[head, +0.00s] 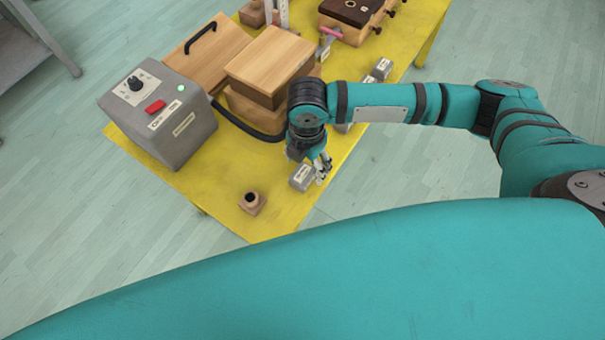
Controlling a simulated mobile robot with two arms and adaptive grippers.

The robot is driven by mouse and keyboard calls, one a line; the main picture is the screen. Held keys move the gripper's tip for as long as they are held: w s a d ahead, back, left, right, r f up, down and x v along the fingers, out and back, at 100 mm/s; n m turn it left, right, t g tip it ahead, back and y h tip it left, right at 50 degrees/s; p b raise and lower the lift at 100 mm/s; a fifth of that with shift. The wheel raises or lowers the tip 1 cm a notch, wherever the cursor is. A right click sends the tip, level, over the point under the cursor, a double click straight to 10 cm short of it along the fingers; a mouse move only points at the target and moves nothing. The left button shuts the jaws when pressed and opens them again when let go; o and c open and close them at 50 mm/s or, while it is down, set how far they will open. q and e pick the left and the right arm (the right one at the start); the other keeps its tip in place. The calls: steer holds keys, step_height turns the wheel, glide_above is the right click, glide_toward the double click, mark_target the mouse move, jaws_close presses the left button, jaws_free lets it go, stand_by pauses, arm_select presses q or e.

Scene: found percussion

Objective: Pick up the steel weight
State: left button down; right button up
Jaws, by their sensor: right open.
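A small grey metal block with a pale label (301,178), which looks like a steel weight, lies on the yellow table near its right edge. My right gripper (322,172) is open, pointing down right beside the block's right side. I cannot tell whether a finger touches it. Another similar grey labelled block (381,69) sits farther back along the right edge. A further grey piece is partly hidden behind my right arm. My left gripper is not in view.
The yellow table (215,190) carries a grey control box (160,112) with a red switch, a wooden box (270,65), a small wooden block with a dark hole (252,203), and a brown-topped box (352,18) at the back. The table's front is mostly clear.

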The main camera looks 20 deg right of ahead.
mark_target(302, 173)
steer(key=shift+w+a+f+p, duration=0.1)
steer(key=shift+a+f+p, duration=0.05)
steer(key=shift+f, duration=0.85)
steer(key=shift+w+a+f+p, duration=0.1)
steer(key=shift+f+p, duration=0.05)
steer(key=shift+f, duration=0.85)
steer(key=shift+a+f+p, duration=0.15)
steer(key=shift+f, duration=0.85)
steer(key=shift+r, duration=0.1)
jaws_close()
